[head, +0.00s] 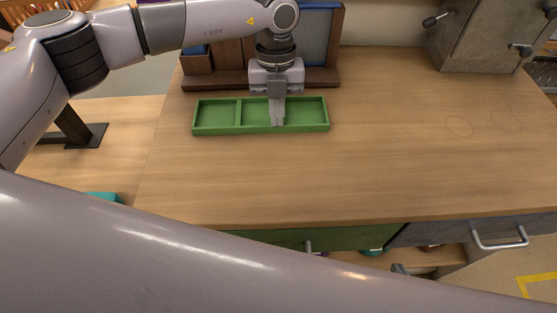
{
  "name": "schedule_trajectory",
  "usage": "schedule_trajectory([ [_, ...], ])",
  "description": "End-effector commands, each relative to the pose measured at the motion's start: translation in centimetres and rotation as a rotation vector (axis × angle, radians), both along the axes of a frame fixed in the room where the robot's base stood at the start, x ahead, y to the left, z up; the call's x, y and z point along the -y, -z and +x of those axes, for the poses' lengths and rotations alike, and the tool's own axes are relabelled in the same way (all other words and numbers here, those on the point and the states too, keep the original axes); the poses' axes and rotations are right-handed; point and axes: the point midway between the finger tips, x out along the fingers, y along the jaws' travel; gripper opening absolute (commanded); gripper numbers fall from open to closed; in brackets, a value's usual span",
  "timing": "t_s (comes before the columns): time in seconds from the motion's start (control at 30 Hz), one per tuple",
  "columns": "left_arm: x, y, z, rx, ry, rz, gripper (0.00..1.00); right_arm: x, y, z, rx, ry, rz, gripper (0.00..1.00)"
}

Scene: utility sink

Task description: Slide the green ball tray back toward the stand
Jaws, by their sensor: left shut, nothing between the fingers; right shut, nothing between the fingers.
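The green ball tray (216,129) lies on the wooden worktop, long side toward me, just in front of the dark wooden stand (325,76). A narrow strip of worktop shows between tray and stand. The tray has a smaller left and a larger right compartment; I see no balls in it. My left gripper (277,122) points down, shut and empty, with its fingertips over the right compartment close to the front wall. I cannot tell whether they touch the tray. My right gripper is not visible.
The worktop (400,150) is clear to the right and in front of the tray. A grey cabinet (480,35) stands at the back right. Below the front edge are a green drawer front and a grey drawer with a metal handle (498,243). My arm covers the foreground.

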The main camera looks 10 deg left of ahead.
Motion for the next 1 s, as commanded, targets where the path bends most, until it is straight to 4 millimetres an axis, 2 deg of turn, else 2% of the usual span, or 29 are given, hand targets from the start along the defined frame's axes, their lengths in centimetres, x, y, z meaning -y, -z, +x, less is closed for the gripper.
schedule_trajectory([
  [0.03, -0.4, 0.8, 0.0, -0.003, -0.005, 0.012, 0.0, 0.0, 0.1, 0.0, 0.0, 0.0, 0.0, 0.0],
  [0.37, -0.4, 0.6, -0.1, -0.004, -0.005, 0.011, 0.0, 0.0, 0.1, -0.1, -0.002, 0.0, 0.0, 0.0],
  [0.57, -0.3, -1.0, -0.1, -0.004, -0.003, 0.011, 0.0, 0.0, -1.0, -0.1, -0.003, 0.0, -0.001, 0.0],
  [0.67, -0.3, -1.6, 0.1, -0.001, -0.004, 0.009, 0.0, 0.0, -0.6, -0.1, -0.002, 0.0, 0.0, 0.0],
  [1.0, -0.5, -6.4, 1.0, -0.002, -0.003, 0.012, 0.0, 0.0, 0.3, -0.1, -0.003, 0.0, -0.001, 0.0],
])
